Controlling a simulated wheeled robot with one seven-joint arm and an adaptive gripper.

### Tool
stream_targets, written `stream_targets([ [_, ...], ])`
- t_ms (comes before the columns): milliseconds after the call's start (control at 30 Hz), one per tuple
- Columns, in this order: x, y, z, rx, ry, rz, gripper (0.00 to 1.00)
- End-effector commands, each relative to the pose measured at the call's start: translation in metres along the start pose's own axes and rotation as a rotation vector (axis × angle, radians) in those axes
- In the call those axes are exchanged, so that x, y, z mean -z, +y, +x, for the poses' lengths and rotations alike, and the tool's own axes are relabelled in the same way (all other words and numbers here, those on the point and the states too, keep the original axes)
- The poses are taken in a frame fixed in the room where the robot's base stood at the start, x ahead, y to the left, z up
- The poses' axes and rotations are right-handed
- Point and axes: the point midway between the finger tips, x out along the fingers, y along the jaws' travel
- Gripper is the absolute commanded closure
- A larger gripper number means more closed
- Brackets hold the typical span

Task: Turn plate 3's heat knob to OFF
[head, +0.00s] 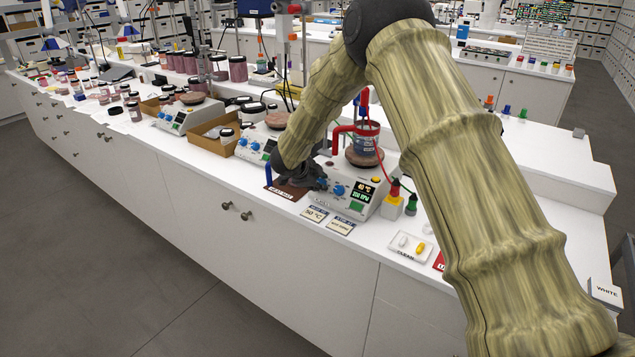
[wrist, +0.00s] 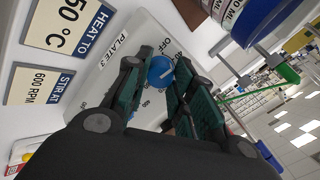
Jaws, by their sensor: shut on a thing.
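Plate 3 (head: 372,184) is a white hot plate with blue knobs and a lit display on its front. A blue knob (wrist: 160,71) with a pale pointer line shows between my fingers in the wrist view. Printed OFF marks and numbers lie around it; whether it is the heat or the stir knob I cannot read. The label PLATE 3 (wrist: 113,44) is beside it. My gripper (wrist: 158,80) is shut on this knob, one finger on each side. In the head view my gripper (head: 312,181) is at the left of the plate's front; its fingertips are hard to see.
A vessel (head: 366,138) with a red holder stands on plate 3. Cards (head: 315,213) reading 50 °C and a stir speed lie in front. A tray marked CLEAN (head: 410,247) is at the right. Other hot plates (head: 190,115) and jars fill the bench to the left.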

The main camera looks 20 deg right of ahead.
Motion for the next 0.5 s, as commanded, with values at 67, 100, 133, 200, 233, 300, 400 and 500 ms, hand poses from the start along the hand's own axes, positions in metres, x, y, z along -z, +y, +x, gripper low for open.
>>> stream_targets([
  [67, 0.0007, -0.0004, -0.0002, -0.001, 0.000, -0.006, 0.99],
  [100, 0.0009, -0.0007, -0.0005, -0.002, 0.000, -0.013, 0.99],
  [133, 0.0010, -0.0009, -0.0007, -0.002, 0.000, -0.020, 0.99],
  [200, 0.0015, -0.0015, -0.0012, -0.003, 0.000, -0.041, 0.99],
  [233, 0.0018, -0.0018, -0.0013, -0.004, 0.000, -0.053, 0.99],
  [300, 0.0026, -0.0022, -0.0015, -0.007, 0.001, -0.087, 0.99],
  [400, 0.0027, -0.0035, -0.0029, -0.009, 0.001, -0.153, 0.99],
  [500, 0.0032, -0.0035, -0.0028, -0.014, 0.001, -0.230, 0.99],
])
